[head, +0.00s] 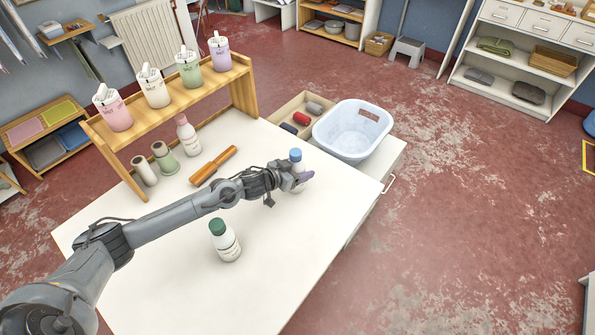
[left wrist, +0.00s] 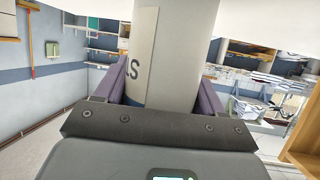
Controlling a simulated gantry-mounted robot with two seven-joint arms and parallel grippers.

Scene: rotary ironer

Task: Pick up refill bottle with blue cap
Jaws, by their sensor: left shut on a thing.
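The white refill bottle with the blue cap (head: 295,155) stands near the right edge of the white table in the head view, its lower part largely hidden by my gripper. My left gripper (head: 302,178) is at the bottle's body and shut on it. In the left wrist view, the white bottle body (left wrist: 172,60) with part of a printed label sits between the two purple fingers (left wrist: 165,85). Its cap is outside that view. My right gripper is not in view.
A white bottle with a green cap (head: 225,240) stands nearer on the table (head: 290,255). A wooden rolling-pin-like object (head: 213,166) lies behind the arm. A wooden shelf (head: 175,92) holds several pump containers. A pale blue basket (head: 352,131) stands beyond the bottle.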

